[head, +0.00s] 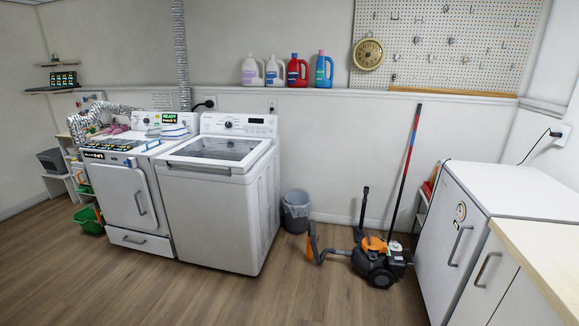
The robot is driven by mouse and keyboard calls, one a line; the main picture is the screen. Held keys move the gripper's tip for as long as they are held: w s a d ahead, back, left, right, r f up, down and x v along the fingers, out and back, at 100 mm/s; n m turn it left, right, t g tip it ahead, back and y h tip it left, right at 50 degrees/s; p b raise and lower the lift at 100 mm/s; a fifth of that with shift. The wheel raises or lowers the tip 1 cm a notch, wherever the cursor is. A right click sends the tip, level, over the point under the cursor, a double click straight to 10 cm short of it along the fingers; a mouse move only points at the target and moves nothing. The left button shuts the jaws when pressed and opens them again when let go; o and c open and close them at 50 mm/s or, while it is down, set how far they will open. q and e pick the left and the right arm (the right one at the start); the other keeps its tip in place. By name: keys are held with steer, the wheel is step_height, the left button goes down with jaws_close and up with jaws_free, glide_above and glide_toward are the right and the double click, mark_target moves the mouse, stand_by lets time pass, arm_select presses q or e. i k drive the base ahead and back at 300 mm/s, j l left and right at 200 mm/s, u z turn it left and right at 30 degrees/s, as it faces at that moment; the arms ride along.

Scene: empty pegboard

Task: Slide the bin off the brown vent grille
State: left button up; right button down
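A small grey bin (296,218) with a light liner over its rim stands upright on the wood floor in the head view. It is against the back wall, just right of the white top-loading washer (222,205). I cannot make out a brown vent grille; the floor directly under the bin is hidden by it. Neither of my grippers is in view.
A black and orange vacuum (378,262) with its hose and upright wand stands right of the bin. A white dryer (125,205) is left of the washer. A white fridge (450,245) and wooden counter (545,250) are at right. The front floor (290,295) is clear.

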mark_target(299, 226)
steer(key=i, duration=0.7)
steer(key=i+l+u, duration=0.15)
steer(key=i, duration=1.25)
steer(key=u, duration=0.05)
